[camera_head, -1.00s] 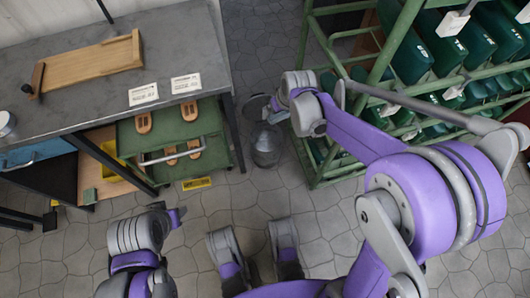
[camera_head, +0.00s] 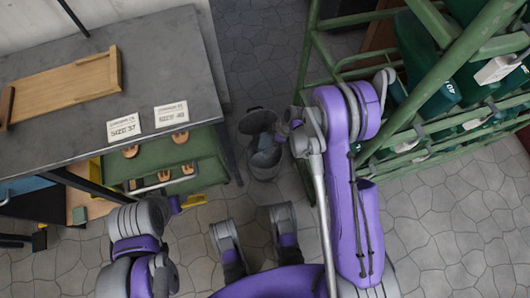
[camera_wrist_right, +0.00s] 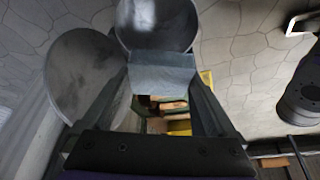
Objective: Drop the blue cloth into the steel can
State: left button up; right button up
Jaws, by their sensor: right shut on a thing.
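The steel can (camera_head: 265,165) stands on the floor right of the workbench, its round lid (camera_head: 257,121) tipped up behind it. In the right wrist view, the can's open mouth (camera_wrist_right: 157,22) is at the top and the lid (camera_wrist_right: 84,75) is at the left. My right gripper (camera_head: 280,138) is over the can. It is shut on the blue cloth (camera_wrist_right: 162,75), a folded grey-blue piece between the fingers, close to the can's rim in the wrist view. The gap between cloth and can is unclear. My left gripper (camera_head: 176,204) is at the lower left, away from the can; its fingers are unclear.
A workbench (camera_head: 180,75) with a wooden tray (camera_head: 70,85) and size cards stands at the left. A green cart (camera_head: 205,150) with sandal soles is under it. A green rack (camera_head: 400,125) stands close on the right. The floor between is narrow.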

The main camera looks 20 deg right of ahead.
jog(key=shift+f, duration=0.15)
jog(key=shift+f+b, duration=0.5)
jog(key=shift+f, duration=0.05)
notch_tip(320, 180, down, 4)
jog(key=shift+f+b, duration=0.25)
jog(key=shift+b, duration=1)
jog(key=o, duration=1)
jog(key=shift+c, duration=0.2)
jog(key=shift+r, duration=0.1)
